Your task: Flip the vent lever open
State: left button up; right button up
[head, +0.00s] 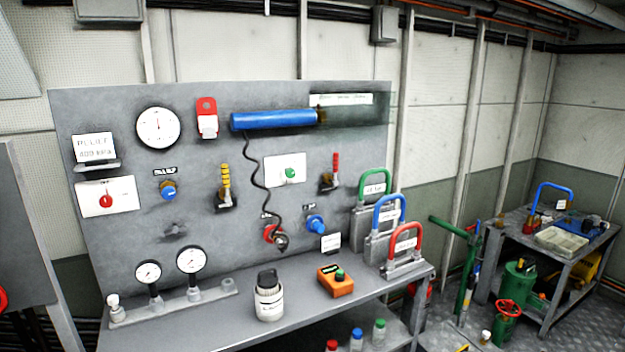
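Two levers stand up from the grey panel (120,215) in the head view. One is a yellow-handled lever (226,177) left of the middle, upright on a dark base. The other is a red-handled lever (335,163) further right, also upright on a dark base. No readable label tells which one is the vent lever. Neither of my grippers is in view, so their state is not shown.
A blue cylinder (273,120) with a coiled black cord hangs above the levers. A jar (268,297) and an orange box (335,281) stand on the bench (215,325). Plates with green, blue and red handles (405,238) stand at its right end.

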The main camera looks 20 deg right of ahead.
aim_at(225, 173)
jog(key=z, duration=0.2)
jog(key=k, duration=0.7)
jog(key=u, duration=0.45)
jog(key=i, duration=1.65)
jog(key=z, duration=0.65)
